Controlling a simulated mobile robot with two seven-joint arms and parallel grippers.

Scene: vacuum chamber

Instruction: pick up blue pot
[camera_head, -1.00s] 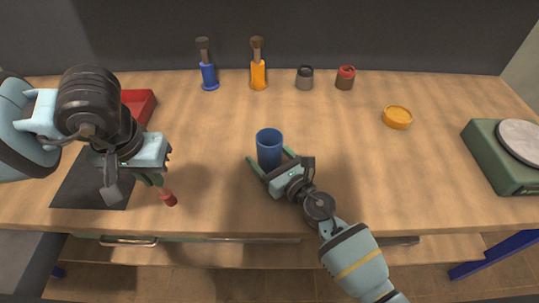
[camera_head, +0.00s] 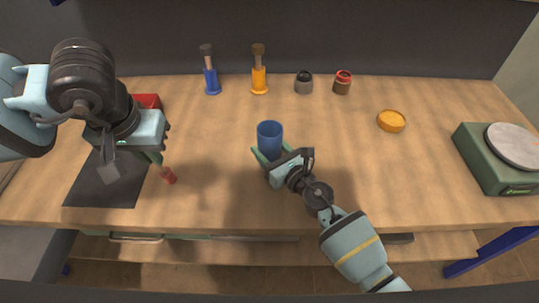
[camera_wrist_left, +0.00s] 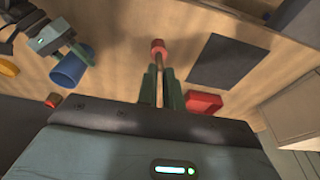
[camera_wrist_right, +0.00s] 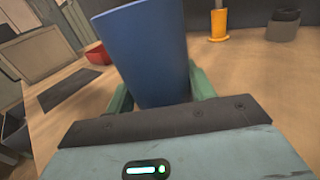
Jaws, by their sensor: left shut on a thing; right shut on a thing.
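The blue pot (camera_head: 269,136) is a tall, plain cup near the middle of the table. My right gripper (camera_head: 272,156) is shut on it from the near side, one green finger on each side. In the right wrist view the pot (camera_wrist_right: 147,55) fills the space between the fingers. I cannot tell whether its base touches the table. My left gripper (camera_head: 156,160) is above the table at the left, shut on a thin brown stick with a red end (camera_head: 169,176). The left wrist view shows this red end (camera_wrist_left: 158,46) beyond the fingertips.
A blue-based brush (camera_head: 212,78), an orange-based brush (camera_head: 259,76), a grey jar (camera_head: 304,84) and a red-topped jar (camera_head: 342,83) stand at the back. An orange dish (camera_head: 391,121) and green scale (camera_head: 495,170) are right. A dark mat (camera_head: 100,188) and red tray (camera_head: 148,101) are left.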

